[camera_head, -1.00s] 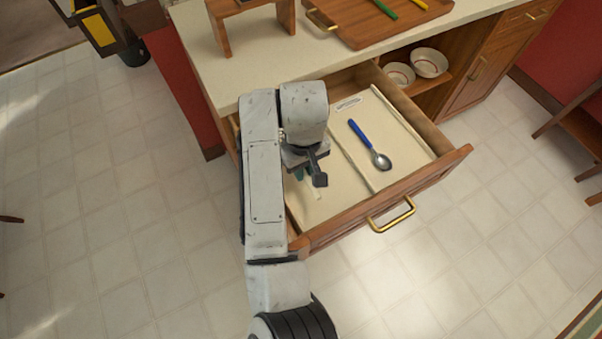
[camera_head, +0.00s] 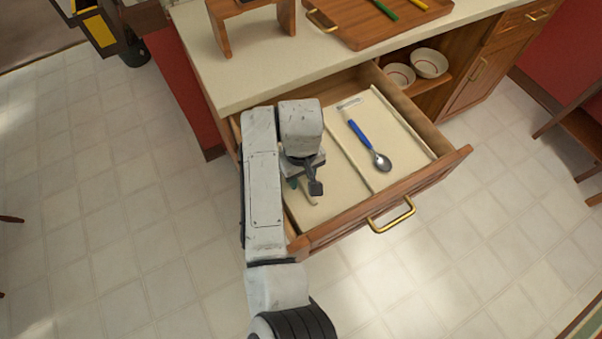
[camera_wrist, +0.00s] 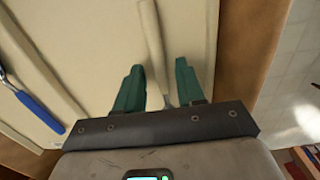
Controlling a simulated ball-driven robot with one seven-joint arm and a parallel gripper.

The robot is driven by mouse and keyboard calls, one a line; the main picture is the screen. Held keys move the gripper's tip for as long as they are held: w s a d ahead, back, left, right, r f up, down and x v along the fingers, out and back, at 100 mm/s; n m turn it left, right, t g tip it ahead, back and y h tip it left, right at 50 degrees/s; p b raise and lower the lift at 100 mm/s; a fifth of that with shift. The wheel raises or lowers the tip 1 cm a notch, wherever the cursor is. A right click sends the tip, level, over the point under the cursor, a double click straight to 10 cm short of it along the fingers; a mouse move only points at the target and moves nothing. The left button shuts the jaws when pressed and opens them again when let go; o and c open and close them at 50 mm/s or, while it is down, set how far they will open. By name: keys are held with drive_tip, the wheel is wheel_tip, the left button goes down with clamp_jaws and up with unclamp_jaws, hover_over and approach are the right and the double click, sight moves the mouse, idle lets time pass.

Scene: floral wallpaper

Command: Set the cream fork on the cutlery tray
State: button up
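A cream-handled utensil (camera_wrist: 152,45), the cream fork by its colour, lies in the left compartment of the open drawer. Its head is not in view, so I cannot confirm its type. My gripper (camera_wrist: 158,85) is open, with its green fingertips on either side of the handle and a gap at each side. In the head view my gripper (camera_head: 302,184) is low in the drawer and my arm hides most of the utensil. The wooden tray (camera_head: 365,32) with a brass handle lies on the counter, holding green and yellow handled cutlery.
The drawer (camera_head: 345,228) is pulled out, and a divider (camera_head: 350,160) splits it. A blue-handled spoon (camera_head: 368,144) lies in the right compartment. A wooden stand (camera_head: 223,35) is on the counter, left of the tray. Bowls (camera_head: 430,63) sit on a shelf below.

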sight(301, 179)
wheel_tip(301, 179, up, 12)
drive_tip(key=shift+r, duration=0.2)
idle(0.6)
